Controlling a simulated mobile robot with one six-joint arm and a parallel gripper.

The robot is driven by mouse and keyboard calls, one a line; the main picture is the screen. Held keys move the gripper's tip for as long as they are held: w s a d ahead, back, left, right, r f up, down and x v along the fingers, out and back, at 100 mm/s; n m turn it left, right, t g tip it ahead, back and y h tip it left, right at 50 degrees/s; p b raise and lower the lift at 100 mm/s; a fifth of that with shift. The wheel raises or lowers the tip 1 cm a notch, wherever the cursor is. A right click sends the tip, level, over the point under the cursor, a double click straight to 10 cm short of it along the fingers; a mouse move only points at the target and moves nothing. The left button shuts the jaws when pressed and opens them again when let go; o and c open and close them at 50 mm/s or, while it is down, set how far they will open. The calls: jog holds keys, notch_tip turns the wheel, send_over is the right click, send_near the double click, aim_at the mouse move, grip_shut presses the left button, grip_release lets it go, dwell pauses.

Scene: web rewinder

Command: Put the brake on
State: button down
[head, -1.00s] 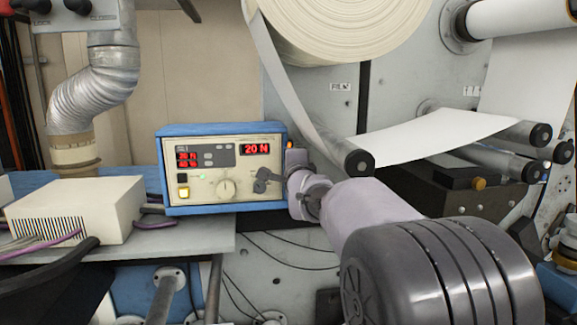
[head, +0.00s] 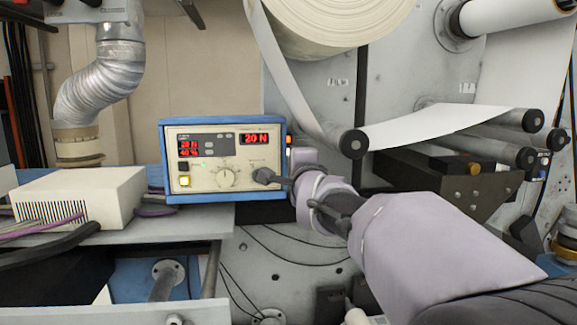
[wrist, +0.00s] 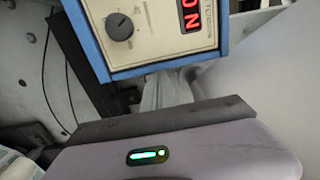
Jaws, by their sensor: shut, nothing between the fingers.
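A blue-framed control box (head: 224,163) with a cream front panel stands on the bench in the head view. It has red displays, a pale dial, a black button and a lit yellow button (head: 184,181). No brake label is legible. My gripper (head: 278,179) is shut and empty at the panel's lower right, its dark fingers small and hard to separate from a dark knob there. In the wrist view a black knob (wrist: 119,27) with a pointer shows uncovered beside the display; my fingertips are not visible there. Contact cannot be told.
A pale vented box (head: 80,198) with cables sits left of the control box. A large paper roll (head: 335,22) hangs above, its web running to rollers (head: 352,143) just above my arm. A ribbed metal duct (head: 100,80) stands at the back left.

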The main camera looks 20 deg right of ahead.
jog(key=s+a+f+n+g+y+b, duration=0.1)
jog(key=s+a+f+n+g+b, duration=0.3)
jog(key=s+f, duration=0.8)
jog(key=s+a+f+n+g+y+b, duration=0.2)
jog(key=s+a+f+n+g+b, duration=0.2)
jog(key=s+f, duration=0.9)
jog(key=s+a+f+n+g+y+b, duration=0.2)
jog(key=s+a+f+n+b, duration=0.5)
jog(key=s+f, duration=0.6)
notch_tip(320, 180, down, 5)
jog(key=shift+s+a+r+n+g, duration=0.25)
jog(key=shift+a+n+g, duration=0.15)
jog(key=shift+g, duration=0.5)
jog(key=shift+f, duration=0.1)
